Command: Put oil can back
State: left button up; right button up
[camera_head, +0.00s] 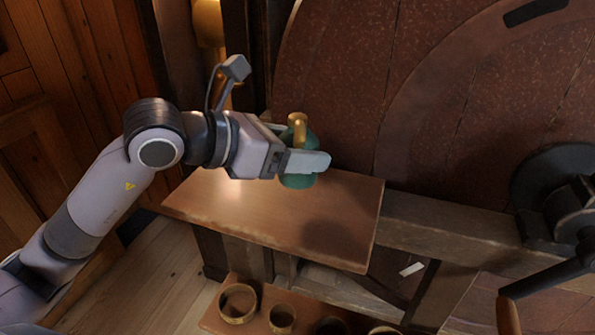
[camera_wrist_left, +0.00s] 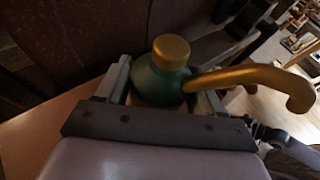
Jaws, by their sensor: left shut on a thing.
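The oil can (camera_head: 299,181) has a green body with a brass cap and a brass spout. My left gripper (camera_head: 304,158) is shut on its body, over the back part of a wooden shelf (camera_head: 210,207). In the left wrist view, the can's green body (camera_wrist_left: 158,84) sits between the two fingers of the left gripper (camera_wrist_left: 162,92), and the curved brass spout (camera_wrist_left: 255,77) points right. The can looks upright. I cannot tell whether its base touches the shelf. My right gripper is not in view.
A large round reddish-brown wheel (camera_head: 340,80) stands right behind the shelf. Below the shelf's front edge are several round brass-coloured rings or cups (camera_head: 238,303). A dark crank with a wooden handle (camera_head: 508,315) is at the right. The shelf's front part is bare.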

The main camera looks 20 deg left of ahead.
pick_arm(q)
jog(key=shift+f, duration=2.2)
jog(key=shift+f, duration=0.15)
jog(key=o, duration=1)
jog(key=shift+o, duration=0.2)
